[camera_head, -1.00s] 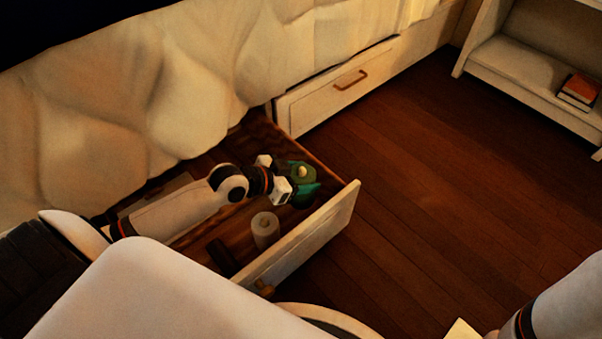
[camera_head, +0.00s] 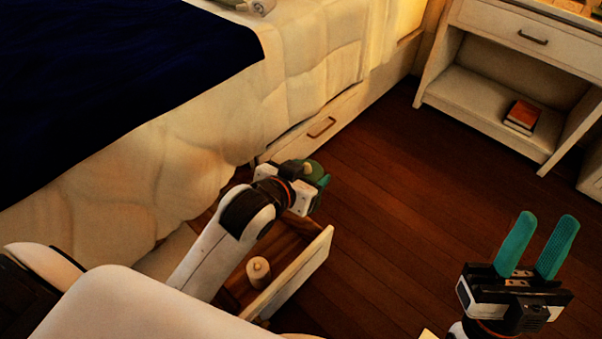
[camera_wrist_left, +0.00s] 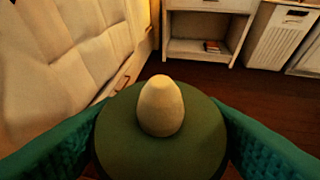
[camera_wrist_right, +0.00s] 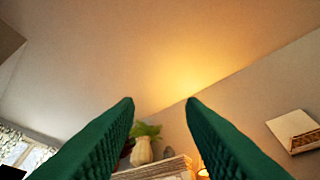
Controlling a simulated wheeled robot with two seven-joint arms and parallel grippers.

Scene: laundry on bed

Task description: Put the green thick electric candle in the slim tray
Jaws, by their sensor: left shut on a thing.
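The green thick electric candle (camera_head: 314,168) has a pale flame-shaped tip. My left gripper (camera_head: 322,182) is shut on it and holds it above the far end of the open drawer. In the left wrist view the candle (camera_wrist_left: 160,145) fills the lower middle, upright, with a teal finger on each side. My right gripper (camera_head: 536,245) is open and empty at the lower right, fingers pointing up; its fingers (camera_wrist_right: 160,125) also show apart in the right wrist view. I cannot make out the slim tray in any view.
The open drawer (camera_head: 303,265) under the bed holds a pale candle (camera_head: 258,270). The bed (camera_head: 230,130) stands behind it. At the upper right a white nightstand (camera_head: 490,95) has a red book (camera_head: 522,116) on its lower shelf. Dark wooden floor (camera_head: 400,200) lies clear between them.

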